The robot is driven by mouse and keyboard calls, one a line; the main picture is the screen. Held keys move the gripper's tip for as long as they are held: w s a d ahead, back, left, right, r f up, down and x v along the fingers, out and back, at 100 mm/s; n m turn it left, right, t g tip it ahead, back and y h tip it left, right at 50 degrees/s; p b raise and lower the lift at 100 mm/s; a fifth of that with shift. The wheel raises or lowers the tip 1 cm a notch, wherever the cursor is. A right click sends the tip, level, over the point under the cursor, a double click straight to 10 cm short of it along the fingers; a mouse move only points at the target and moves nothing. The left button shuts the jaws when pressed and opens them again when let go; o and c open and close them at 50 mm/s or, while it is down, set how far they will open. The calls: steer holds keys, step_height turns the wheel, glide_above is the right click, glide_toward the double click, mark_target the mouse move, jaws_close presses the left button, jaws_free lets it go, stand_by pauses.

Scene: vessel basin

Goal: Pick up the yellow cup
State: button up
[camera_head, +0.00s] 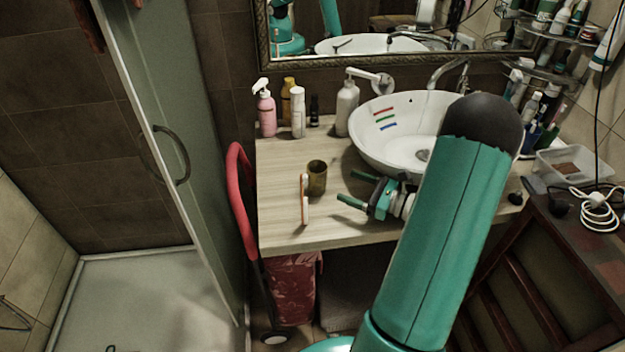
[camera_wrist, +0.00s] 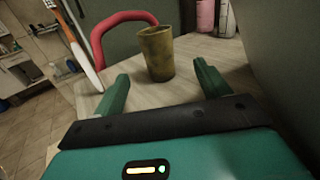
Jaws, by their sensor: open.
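The yellow cup (camera_head: 317,178) is a dull brownish-yellow tumbler standing upright on the wooden counter, left of the basin. In the wrist view the cup (camera_wrist: 157,54) is ahead of my gripper, a little beyond the fingertips and between their lines. My gripper (camera_head: 352,189) is open and empty, just to the right of the cup in the head view, its two green fingers pointing left. In the wrist view the fingers (camera_wrist: 162,82) stand apart on either side of the cup's base. No contact with the cup shows.
An orange and white toothbrush (camera_head: 305,200) stands close to the cup's left. The white basin (camera_head: 385,145) is behind my gripper. A pink spray bottle (camera_head: 266,110) and several other bottles line the back. A red handle (camera_head: 240,195) rises beside the counter's left edge (camera_head: 262,235).

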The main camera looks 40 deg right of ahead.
mark_target(318, 175)
steer(key=x, duration=1)
steer(key=shift+w+a, duration=0.25)
steer(key=shift+a, duration=0.05)
steer(key=c, duration=1)
